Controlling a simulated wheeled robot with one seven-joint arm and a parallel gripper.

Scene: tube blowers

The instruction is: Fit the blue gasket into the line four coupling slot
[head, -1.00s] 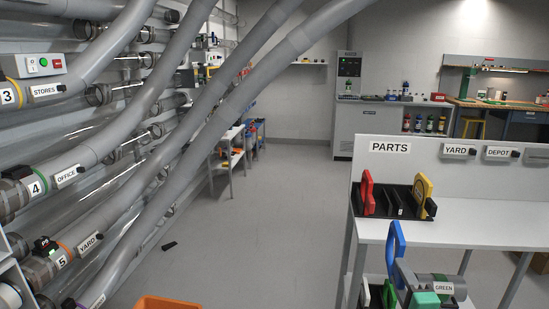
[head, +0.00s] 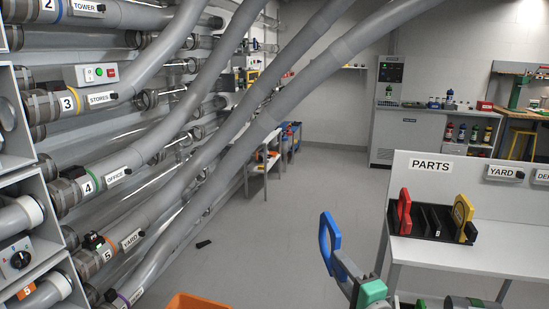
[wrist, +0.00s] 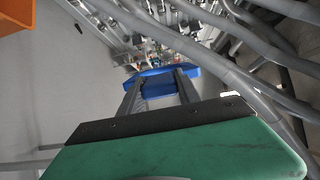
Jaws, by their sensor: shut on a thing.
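My gripper (head: 340,262) is shut on the blue gasket (head: 329,238), a flat ring-like piece held upright at the bottom centre of the head view. In the wrist view the blue gasket (wrist: 158,88) sits between the two dark fingers of my gripper (wrist: 161,76). Line four (head: 118,170) is the grey pipe at the left labelled 4 and OFFICE, with a green band. Its dark coupling (head: 66,193) is at the pipe's left end, well away from my gripper. The slot itself is too small to make out.
The parts bench (head: 450,256) stands at the right, with a black rack (head: 432,234) holding a red gasket (head: 404,212) and a yellow one (head: 463,217). An orange bin (head: 195,302) is at the bottom edge. Sloping pipes cross overhead.

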